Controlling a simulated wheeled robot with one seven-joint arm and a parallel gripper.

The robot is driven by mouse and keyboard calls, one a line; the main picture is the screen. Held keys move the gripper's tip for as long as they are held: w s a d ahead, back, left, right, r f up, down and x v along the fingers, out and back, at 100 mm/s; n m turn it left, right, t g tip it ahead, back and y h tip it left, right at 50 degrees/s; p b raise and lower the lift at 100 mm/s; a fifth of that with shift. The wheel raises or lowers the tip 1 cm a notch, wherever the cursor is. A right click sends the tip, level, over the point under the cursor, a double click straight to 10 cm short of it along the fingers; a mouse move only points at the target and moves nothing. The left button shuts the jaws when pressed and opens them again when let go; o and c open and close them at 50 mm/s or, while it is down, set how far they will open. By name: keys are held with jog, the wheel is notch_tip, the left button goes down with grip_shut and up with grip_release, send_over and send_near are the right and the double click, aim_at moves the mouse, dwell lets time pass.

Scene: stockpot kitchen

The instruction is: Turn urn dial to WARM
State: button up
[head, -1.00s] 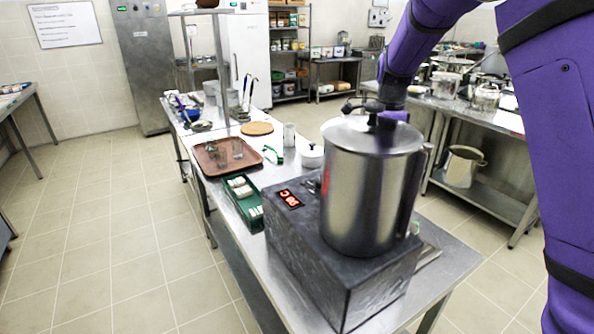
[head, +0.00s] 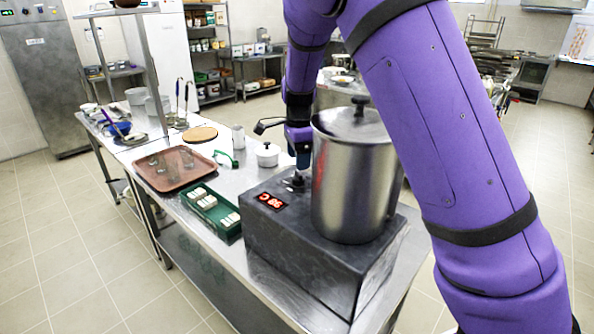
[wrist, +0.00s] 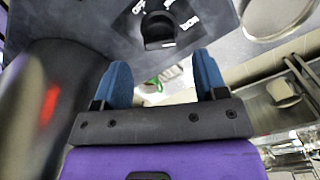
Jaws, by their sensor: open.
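The urn is a steel lidded pot (head: 350,190) on a dark grey box base (head: 310,245) with a lit red display (head: 270,201). Its black dial (wrist: 158,30) sits on the base's top, with small white labels around it too small to read. In the head view the dial (head: 294,182) is partly hidden below my gripper (head: 302,160), left of the pot. In the wrist view my gripper (wrist: 162,65) is open, its two blue fingers apart. The dial shows just beyond the fingertips, roughly between them in the picture. I cannot tell whether they touch it.
The pot stands close beside my gripper; its wall fills the wrist view's left side (wrist: 45,110). On the steel table are a green tray (head: 222,228) of white blocks, a brown tray (head: 150,180) with glasses, a white lidded pot (head: 267,155) and a round board (head: 199,134).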

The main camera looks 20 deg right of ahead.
aim_at(299, 173)
jog(key=shift+d+f, duration=0.1)
jog(key=shift+f, duration=2.2)
jog(key=c, duration=0.9)
